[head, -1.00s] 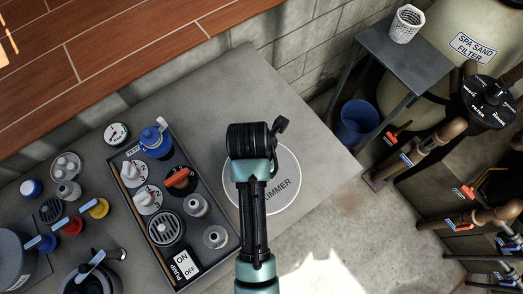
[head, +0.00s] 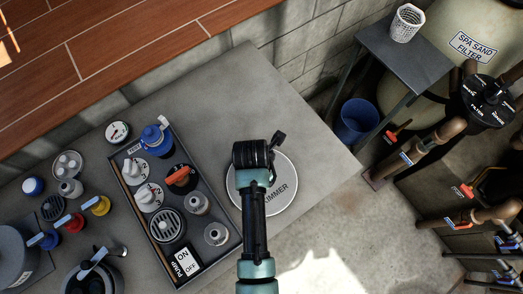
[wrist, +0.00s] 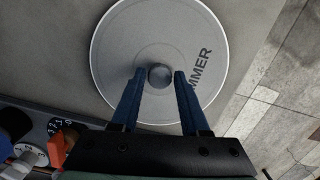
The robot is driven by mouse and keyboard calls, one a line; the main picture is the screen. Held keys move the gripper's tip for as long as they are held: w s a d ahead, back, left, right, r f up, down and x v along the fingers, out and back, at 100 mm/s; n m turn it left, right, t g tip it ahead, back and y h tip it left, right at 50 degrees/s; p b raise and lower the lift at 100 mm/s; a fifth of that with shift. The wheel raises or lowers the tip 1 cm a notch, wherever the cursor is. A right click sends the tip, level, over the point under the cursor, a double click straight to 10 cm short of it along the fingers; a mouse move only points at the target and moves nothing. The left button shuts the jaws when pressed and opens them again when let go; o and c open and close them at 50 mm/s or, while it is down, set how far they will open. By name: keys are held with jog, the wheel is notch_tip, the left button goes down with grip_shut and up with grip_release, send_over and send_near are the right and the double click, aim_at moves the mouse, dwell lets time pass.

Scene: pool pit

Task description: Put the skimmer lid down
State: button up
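The skimmer lid (head: 282,204) is a round pale-grey disc with dark lettering. It appears to lie flat on the grey counter (head: 225,95), right of the panel tray. In the wrist view the lid (wrist: 115,40) fills the upper middle, with a round dark knob (wrist: 160,76) at its centre. My gripper (wrist: 161,75) is over the lid, its two blue fingers on either side of the knob. A narrow gap seems to show on each side, so the fingers look open around it. In the head view my arm hides part of the lid and the fingertips.
The dark tray (head: 229,244) with knobs, valves and a pump switch (head: 183,263) stands just left of the lid. A blue bucket (head: 356,121) is on the floor beyond the counter's right corner. Pipes (head: 432,150) stand at the right. The counter behind the lid is clear.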

jog(key=shift+o, duration=1.2)
jog(key=shift+r, duration=0.15)
